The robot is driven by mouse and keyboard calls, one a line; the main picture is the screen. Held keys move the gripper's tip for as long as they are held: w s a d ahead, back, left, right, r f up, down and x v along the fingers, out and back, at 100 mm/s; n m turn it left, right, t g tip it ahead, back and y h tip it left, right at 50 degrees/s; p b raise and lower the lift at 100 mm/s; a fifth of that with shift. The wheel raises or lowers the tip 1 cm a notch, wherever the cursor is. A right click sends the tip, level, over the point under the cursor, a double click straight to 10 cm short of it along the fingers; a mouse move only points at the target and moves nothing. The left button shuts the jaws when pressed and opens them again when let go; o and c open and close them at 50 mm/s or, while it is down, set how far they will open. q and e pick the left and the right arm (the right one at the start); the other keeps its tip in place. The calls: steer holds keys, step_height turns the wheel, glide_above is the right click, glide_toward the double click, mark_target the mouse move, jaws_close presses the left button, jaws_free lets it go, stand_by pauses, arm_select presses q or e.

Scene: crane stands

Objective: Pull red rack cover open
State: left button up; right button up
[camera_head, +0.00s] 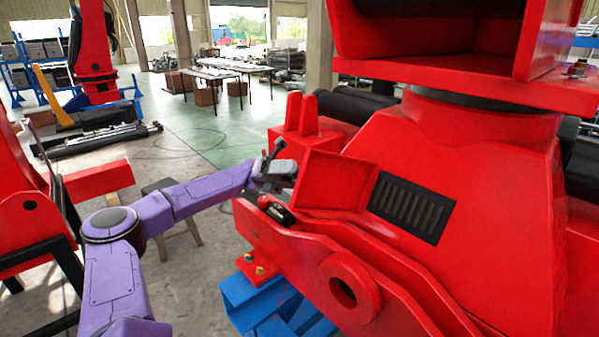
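A flat red panel (335,182), which looks like the red rack cover, stands tilted on the left side of the big red crane stand (480,180), beside a black vent grille. My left gripper (280,168) is at the left edge of this panel, its arm reaching in from the left. The gripper is small and dark here, and its fingers are partly hard to make out. I cannot tell whether it touches the panel or whether it is open or shut. My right gripper is not in view.
A small black and red item (276,210) sits on the stand's ledge just below my gripper. A blue support (262,298) is under the stand. A wooden stool (160,187) and another red stand (28,205) are at left. Open floor (205,285) lies between.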

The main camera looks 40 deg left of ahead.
arm_select(q)
step_height(320, 180, up, 3)
steer(key=b, duration=0.3)
steer(key=shift+f, duration=0.1)
steer(key=s+d+r, duration=0.1)
steer(key=r, duration=0.1)
steer(key=s+d+r+b, duration=0.1)
steer(key=r, duration=0.1)
steer(key=s+d+r, duration=0.1)
steer(key=r, duration=0.1)
steer(key=shift+s+d, duration=0.15)
steer(key=shift+s, duration=0.25)
steer(key=s+d+r+p, duration=0.1)
steer(key=s+d+r, duration=0.3)
steer(key=s+d, duration=0.2)
steer(key=shift+s+p, duration=0.35)
steer(key=shift+r, duration=0.1)
steer(key=shift+c, duration=0.3)
